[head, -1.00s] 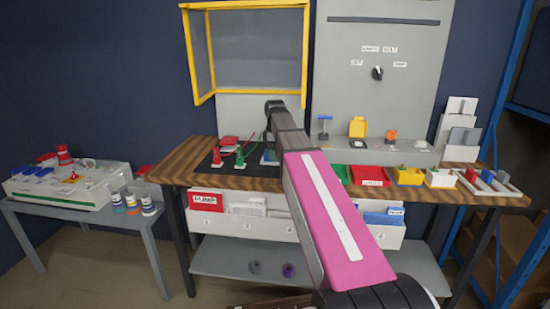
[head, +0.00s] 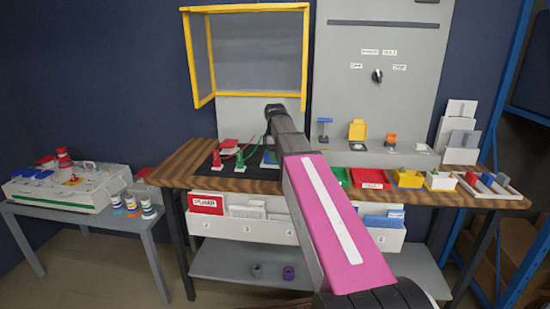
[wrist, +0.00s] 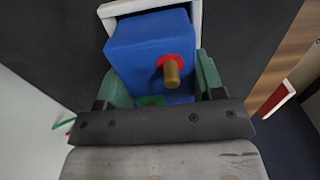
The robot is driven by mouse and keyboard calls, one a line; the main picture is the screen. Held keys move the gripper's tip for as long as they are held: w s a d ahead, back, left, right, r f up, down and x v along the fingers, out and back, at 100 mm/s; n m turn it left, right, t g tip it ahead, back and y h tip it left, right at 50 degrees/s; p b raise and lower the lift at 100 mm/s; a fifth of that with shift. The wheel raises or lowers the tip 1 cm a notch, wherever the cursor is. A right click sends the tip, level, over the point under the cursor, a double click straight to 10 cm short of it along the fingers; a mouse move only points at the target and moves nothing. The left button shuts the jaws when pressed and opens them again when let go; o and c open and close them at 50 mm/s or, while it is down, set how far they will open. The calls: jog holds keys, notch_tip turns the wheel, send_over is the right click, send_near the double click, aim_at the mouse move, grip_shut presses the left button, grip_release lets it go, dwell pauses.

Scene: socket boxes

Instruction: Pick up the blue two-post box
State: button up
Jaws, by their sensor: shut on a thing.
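The blue two-post box (wrist: 135,45) fills the upper middle of the wrist view. A brass post (wrist: 172,73) with a red ring stands on its face. A small green patch (wrist: 150,100) shows low on the box; whether a second post is there I cannot tell. My gripper (wrist: 160,78) has its green fingers on both sides of the box and is shut on it. In the head view a bit of blue (head: 269,157) shows on the dark mat beside my arm, which hides my gripper and most of that spot.
A white-edged piece (wrist: 197,14) lies right behind the box. Red and green posts with wires (head: 239,158) stand left of it on the black mat (head: 210,168). Coloured bins (head: 408,178) line the bench's right front. A yellow frame (head: 190,60) stands above the bench.

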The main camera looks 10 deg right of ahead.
jog(key=shift+r, duration=0.5)
notch_tip(320, 180, up, 3)
jog(key=shift+a+f, duration=0.1)
jog(key=shift+f, duration=0.05)
jog(key=s+a+r, duration=0.5)
jog(key=a+r, duration=0.1)
jog(key=a, duration=0.4)
jog(key=shift+s+r, duration=0.2)
jog(key=shift+r, duration=0.1)
